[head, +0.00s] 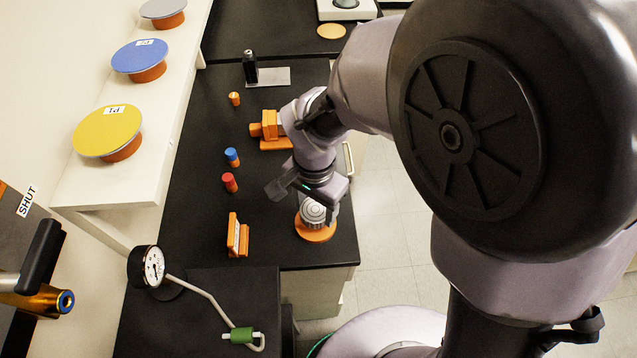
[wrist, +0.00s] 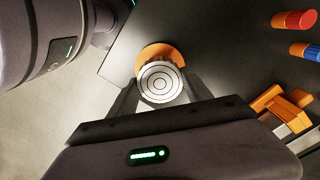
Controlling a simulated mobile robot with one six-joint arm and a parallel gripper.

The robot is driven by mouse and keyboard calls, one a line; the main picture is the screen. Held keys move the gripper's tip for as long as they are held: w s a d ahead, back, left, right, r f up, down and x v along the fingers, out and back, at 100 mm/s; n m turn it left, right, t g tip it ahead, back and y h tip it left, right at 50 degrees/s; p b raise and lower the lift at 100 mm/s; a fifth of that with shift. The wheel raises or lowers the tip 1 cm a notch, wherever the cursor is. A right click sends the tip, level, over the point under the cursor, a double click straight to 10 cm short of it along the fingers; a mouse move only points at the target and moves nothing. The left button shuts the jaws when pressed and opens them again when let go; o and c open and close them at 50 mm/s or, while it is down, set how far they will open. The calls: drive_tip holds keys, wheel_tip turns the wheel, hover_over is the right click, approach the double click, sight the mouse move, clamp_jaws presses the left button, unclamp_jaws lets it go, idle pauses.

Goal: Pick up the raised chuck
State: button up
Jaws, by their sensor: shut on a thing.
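The raised chuck (wrist: 161,84) is a round, light grey piece with concentric rings on its top. In the wrist view it sits between the two fingers of my gripper (wrist: 160,92), which are shut on its sides. In the head view the chuck (head: 313,212) is partly hidden under my gripper (head: 308,196). An orange round base (head: 315,234) shows below it at the front of the black bench. I cannot tell whether the chuck touches this base or is just above it.
An orange stand (head: 237,236) is left of the chuck. Red (head: 229,183) and blue (head: 232,157) capped pieces stand behind it. An orange fixture (head: 270,130) is further back. A gauge (head: 152,266) is at front left. Bare bench lies between them.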

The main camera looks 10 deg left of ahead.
drive_tip(key=s+d+r, duration=0.1)
drive_tip(key=s+d, duration=0.2)
drive_tip(key=d, duration=0.4)
drive_tip(key=s+d+r, duration=0.1)
drive_tip(key=s+d, duration=0.2)
drive_tip(key=d, duration=0.4)
drive_tip(key=shift+s+d+b, duration=0.25)
drive_tip(key=shift+s+b, duration=0.1)
drive_tip(key=shift+s, duration=0.05)
drive_tip(key=o, duration=0.8)
clamp_jaws()
drive_tip(key=shift+r, duration=0.1)
